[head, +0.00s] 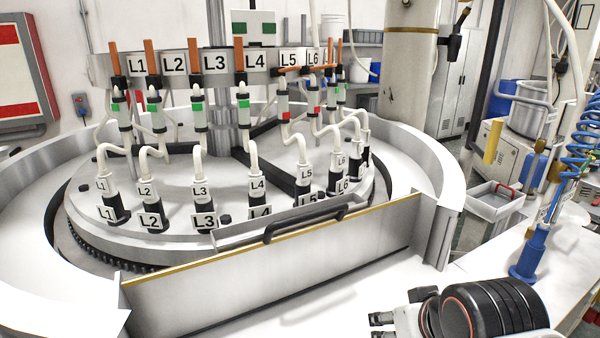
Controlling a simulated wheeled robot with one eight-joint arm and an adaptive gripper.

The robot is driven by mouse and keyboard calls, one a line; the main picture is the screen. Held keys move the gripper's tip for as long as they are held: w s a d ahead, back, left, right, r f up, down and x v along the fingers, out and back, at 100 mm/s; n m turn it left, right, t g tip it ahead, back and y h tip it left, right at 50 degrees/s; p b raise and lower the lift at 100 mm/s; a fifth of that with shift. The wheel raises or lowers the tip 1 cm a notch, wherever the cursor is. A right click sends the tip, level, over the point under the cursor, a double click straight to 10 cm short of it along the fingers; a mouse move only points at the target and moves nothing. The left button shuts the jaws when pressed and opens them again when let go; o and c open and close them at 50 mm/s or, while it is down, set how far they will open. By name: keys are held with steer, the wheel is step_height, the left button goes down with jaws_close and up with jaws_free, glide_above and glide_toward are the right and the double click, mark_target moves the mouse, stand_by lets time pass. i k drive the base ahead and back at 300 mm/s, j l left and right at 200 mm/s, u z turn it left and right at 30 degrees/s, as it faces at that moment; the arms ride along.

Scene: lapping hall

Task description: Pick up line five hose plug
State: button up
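The line five hose plug (305,174) is a white and black plug with an L5 label. It stands upright at its L5-marked port (307,199) on the round machine plate, between the L4 plug (258,186) and the L6 plug (341,162). A white hose curves up from it toward a clear tube with a red band (285,115) under the L5 sign (289,58). My gripper (378,327) is at the bottom right, outside the machine and well apart from the plug. Its two dark fingertips show a gap with nothing between them; the lower one is partly cut off.
A white front panel (270,270) with a dark handle (305,222) stands between my gripper and the plugs. The L1 to L4 tubes show green bands. An orange lever (291,69) at L5 lies level. A blue fitting (530,255) and a grey tray (495,202) are at right.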

mark_target(305, 171)
steer(key=i+l+u, duration=0.1)
steer(key=l+u, duration=0.3)
steer(key=l, duration=0.2)
steer(key=l+u, duration=0.35)
steer(key=l, duration=0.25)
steer(key=j+u, duration=0.15)
steer(key=l+z, duration=0.15)
